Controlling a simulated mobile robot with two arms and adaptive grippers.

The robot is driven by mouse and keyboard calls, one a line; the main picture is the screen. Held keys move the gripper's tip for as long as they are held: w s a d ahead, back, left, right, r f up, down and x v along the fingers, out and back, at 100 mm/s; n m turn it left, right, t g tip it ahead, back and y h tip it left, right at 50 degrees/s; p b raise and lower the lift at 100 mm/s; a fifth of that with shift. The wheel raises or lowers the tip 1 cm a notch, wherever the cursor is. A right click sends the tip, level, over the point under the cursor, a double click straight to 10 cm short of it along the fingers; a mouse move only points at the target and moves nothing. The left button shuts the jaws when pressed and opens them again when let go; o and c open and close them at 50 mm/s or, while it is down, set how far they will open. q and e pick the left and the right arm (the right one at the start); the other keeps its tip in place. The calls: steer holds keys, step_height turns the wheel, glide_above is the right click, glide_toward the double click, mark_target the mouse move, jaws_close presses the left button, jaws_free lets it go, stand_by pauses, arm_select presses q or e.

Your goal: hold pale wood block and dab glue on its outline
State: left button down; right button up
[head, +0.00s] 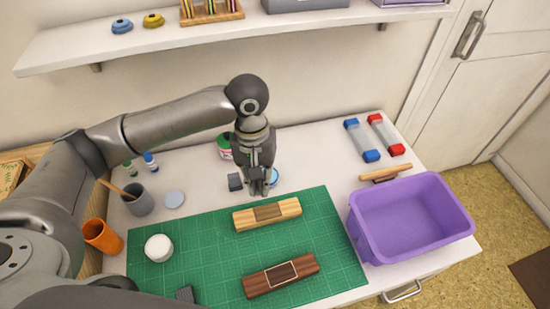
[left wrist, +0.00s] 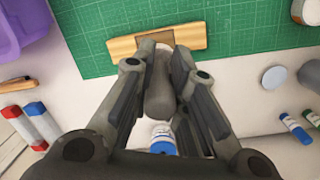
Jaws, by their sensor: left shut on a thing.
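The pale wood block (head: 290,208) lies on the green cutting mat (head: 205,228), with a darker brown square at its middle. It also shows in the left wrist view (left wrist: 122,46), where my gripper partly covers it. My left gripper (head: 259,186) is above the table just behind the block, pointing down and apart from it. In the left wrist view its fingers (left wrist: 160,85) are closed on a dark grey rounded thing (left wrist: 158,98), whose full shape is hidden. A dark wood block (head: 254,287) with a pale square outline lies nearer on the mat.
A purple bin (head: 413,217) stands to the right. A white round pot (head: 158,248) is on the mat. A grey cup (head: 139,201) and an orange cup (head: 101,236) stand left. A blue-and-white container (left wrist: 162,139) is close behind my gripper. A shelf (head: 190,40) runs above.

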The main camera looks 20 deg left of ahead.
step_height(320, 180, up, 14)
steer(key=d+p, duration=0.1)
steer(key=p, duration=1.1)
arm_select(q)
steer(key=w+d+f+n+h+b, duration=0.2)
steer(key=w+f+n+b, duration=0.1)
steer(key=f+b, duration=0.3)
steer(key=shift+w+f+n+g+h, duration=0.3)
steer(key=shift+w+f+n+g, duration=0.1)
steer(key=shift+f+n, duration=0.25)
arm_select(e)
step_height(320, 180, down, 6)
steer(key=shift+a, duration=0.2)
arm_select(q)
steer(key=shift+r, duration=0.15)
arm_select(e)
steer(key=shift+w+d, duration=0.1)
